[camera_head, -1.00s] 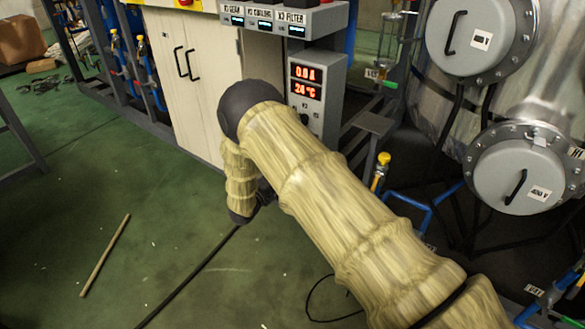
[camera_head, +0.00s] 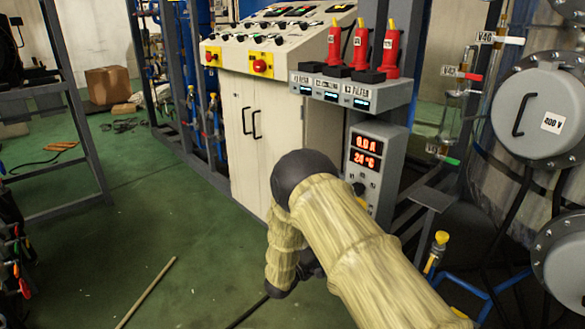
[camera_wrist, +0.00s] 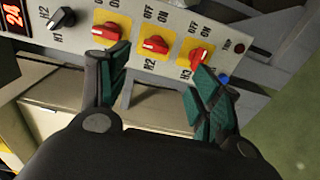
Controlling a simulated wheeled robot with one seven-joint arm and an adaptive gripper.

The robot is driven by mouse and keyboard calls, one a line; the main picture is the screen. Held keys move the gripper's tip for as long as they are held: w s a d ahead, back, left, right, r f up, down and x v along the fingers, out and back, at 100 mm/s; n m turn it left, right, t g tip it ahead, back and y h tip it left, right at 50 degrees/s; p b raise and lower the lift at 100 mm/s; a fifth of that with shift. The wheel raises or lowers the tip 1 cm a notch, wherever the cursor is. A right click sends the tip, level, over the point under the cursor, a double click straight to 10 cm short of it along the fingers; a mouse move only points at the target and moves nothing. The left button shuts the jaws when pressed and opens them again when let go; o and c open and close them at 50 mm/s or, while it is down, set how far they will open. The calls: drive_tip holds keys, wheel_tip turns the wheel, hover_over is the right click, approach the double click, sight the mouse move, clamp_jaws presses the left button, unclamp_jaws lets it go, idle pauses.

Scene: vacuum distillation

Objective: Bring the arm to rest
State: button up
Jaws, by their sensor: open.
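My arm reaches up from the bottom of the head view, wrapped in a yellowish cover, with a dark joint at its bend. Its far end hangs down behind the cover, so my gripper is mostly hidden there. In the wrist view my gripper (camera_wrist: 160,88) is open, its two green-padded fingers apart with nothing between them. The fingers point at a panel (camera_wrist: 125,62) with red switches on yellow plates, marked ON and OFF. A red switch (camera_wrist: 155,45) shows between the fingertips. I cannot tell whether a finger touches the panel.
A control box with red displays (camera_head: 366,152) stands beside my arm's bend. A white cabinet (camera_head: 250,140) with a console stands behind it. Three red handles (camera_head: 361,45) stand on the grey shelf. Metal tanks (camera_head: 545,110) are at right. Green floor (camera_head: 110,240) at left is mostly clear.

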drive_tip(key=s+d+f+m+g+y, duration=0.1)
drive_tip(key=s+d+f+y, duration=0.25)
drive_tip(key=s+f, duration=0.35)
drive_tip(key=s+d+f+y, duration=0.3)
drive_tip(key=s+f+y, duration=0.1)
drive_tip(key=s+f, duration=0.35)
drive_tip(key=s+f+m+g+y, duration=0.2)
drive_tip(key=s+f+g, duration=0.1)
drive_tip(key=s, duration=0.8)
drive_tip(key=s+f+m+g+y, duration=0.2)
drive_tip(key=s+f, duration=0.2)
drive_tip(key=s, duration=0.7)
drive_tip(key=s+a+r+m+g+y, duration=0.1)
drive_tip(key=s+r+m+g, duration=0.15)
drive_tip(key=s, duration=0.75)
drive_tip(key=s+a+r+m+g+y, duration=0.1)
drive_tip(key=s+g, duration=0.2)
drive_tip(key=s, duration=0.6)
wheel_tip(320, 180, up, 19)
drive_tip(key=p, duration=1.9)
drive_tip(key=shift+f, duration=0.15)
drive_tip(key=shift+s+d, duration=0.1)
